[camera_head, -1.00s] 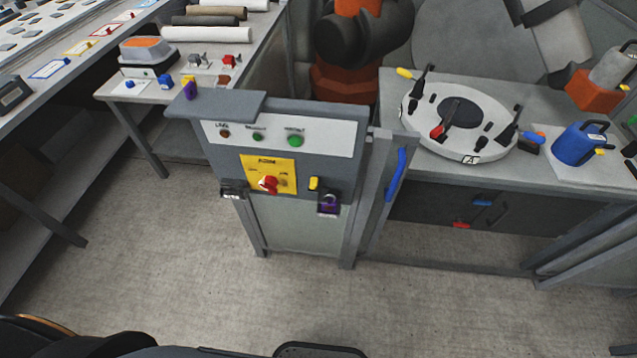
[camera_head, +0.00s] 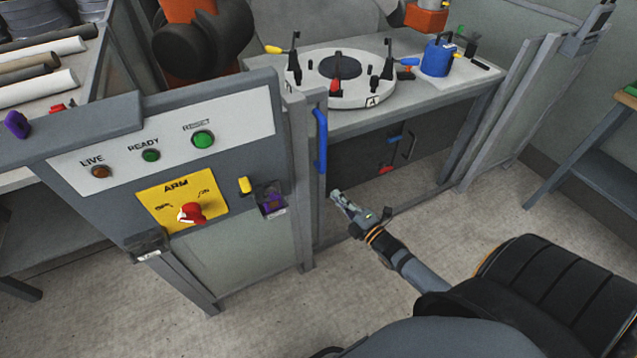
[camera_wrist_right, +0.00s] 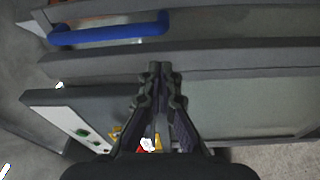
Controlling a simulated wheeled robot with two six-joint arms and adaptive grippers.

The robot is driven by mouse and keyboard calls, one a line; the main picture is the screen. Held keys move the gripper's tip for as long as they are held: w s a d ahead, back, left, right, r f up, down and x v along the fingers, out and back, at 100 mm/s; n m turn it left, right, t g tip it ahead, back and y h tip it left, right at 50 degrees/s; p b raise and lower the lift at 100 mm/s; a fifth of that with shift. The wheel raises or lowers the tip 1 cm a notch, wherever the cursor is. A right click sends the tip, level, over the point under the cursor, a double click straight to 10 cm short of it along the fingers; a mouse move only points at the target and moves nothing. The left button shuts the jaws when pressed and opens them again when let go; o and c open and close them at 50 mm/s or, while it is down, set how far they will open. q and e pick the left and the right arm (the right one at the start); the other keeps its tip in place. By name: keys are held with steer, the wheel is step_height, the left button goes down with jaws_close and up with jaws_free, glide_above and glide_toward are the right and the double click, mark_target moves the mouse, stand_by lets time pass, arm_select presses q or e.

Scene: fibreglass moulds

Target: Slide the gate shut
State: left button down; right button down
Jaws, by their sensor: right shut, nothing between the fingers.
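The gate shows as a grey upright frame edge (camera_head: 306,170) beside the control panel, with a vertical blue handle (camera_head: 320,140) on it. In the right wrist view the blue handle (camera_wrist_right: 110,34) lies across the upper left, beyond the fingertips. My right gripper (camera_head: 336,196) is shut and empty, just below and right of the blue handle in the head view. It looks apart from the handle. In the right wrist view my right gripper (camera_wrist_right: 160,66) has its fingertips together. My left gripper is not in view.
The control panel (camera_head: 100,200) with buttons and a red switch (camera_head: 191,213) stands left of the handle. Behind the opening is a bench (camera_head: 440,92) with a round white mould (camera_head: 362,98). A grey post (camera_head: 490,130) stands right of the opening. The floor between is clear.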

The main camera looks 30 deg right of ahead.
steer(key=w+a+b, duration=0.1)
steer(key=w+b, duration=0.5)
steer(key=w, duration=0.3)
steer(key=shift+w+a+r+b, duration=0.15)
steer(key=shift+w+b, duration=0.2)
steer(key=shift+b, duration=0.05)
